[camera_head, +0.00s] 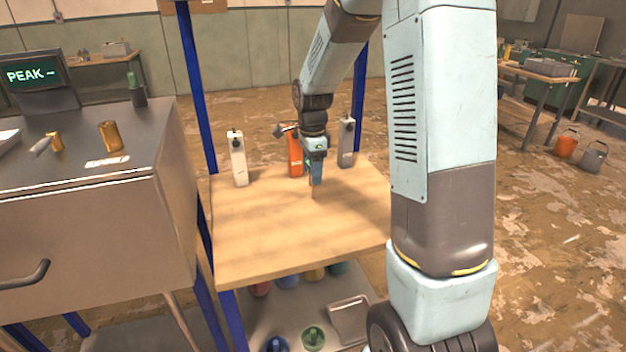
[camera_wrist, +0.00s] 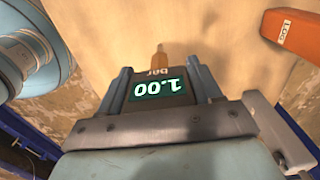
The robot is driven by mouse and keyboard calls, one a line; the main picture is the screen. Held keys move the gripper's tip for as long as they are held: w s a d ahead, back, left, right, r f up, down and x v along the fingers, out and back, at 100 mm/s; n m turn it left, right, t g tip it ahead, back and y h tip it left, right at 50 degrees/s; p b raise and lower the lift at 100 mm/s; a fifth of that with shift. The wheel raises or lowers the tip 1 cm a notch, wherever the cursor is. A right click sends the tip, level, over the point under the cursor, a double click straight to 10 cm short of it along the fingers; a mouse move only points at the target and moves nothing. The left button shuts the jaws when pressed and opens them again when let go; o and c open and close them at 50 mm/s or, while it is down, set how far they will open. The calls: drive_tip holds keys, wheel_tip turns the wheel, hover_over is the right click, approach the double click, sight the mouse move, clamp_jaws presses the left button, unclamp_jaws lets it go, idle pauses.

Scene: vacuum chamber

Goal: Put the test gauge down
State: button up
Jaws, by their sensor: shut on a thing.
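The test gauge (camera_wrist: 157,88) is dark with a lit green display reading 1.00 bar and a brass stem (camera_wrist: 158,60) at its end. My gripper (camera_wrist: 160,82) is shut on it, with one finger along each side. In the head view, my gripper (camera_head: 316,172) points down over the wooden tabletop (camera_head: 260,232), and the gauge's brass stem (camera_head: 313,191) shows below the fingers. I cannot tell whether the stem touches the wood. The fingers hide most of the gauge in the head view.
An orange unit (camera_head: 295,158) stands just behind my gripper, also in the wrist view (camera_wrist: 300,35). A white unit (camera_head: 238,160) stands at the left and a grey one (camera_head: 346,145) at the right. Blue posts (camera_head: 197,85) frame the table. The front of the tabletop is clear.

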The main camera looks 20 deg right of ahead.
drive_tip(key=shift+w+d+f, duration=0.15)
drive_tip(key=shift+w+f, duration=0.05)
drive_tip(key=shift+f, duration=0.1)
drive_tip(key=shift+w+d+f, duration=0.1)
drive_tip(key=shift+w+f, duration=0.05)
drive_tip(key=shift+f, duration=1.5)
drive_tip(key=o, duration=1.1)
drive_tip(key=shift+f, duration=0.1)
drive_tip(key=shift+o, duration=0.2)
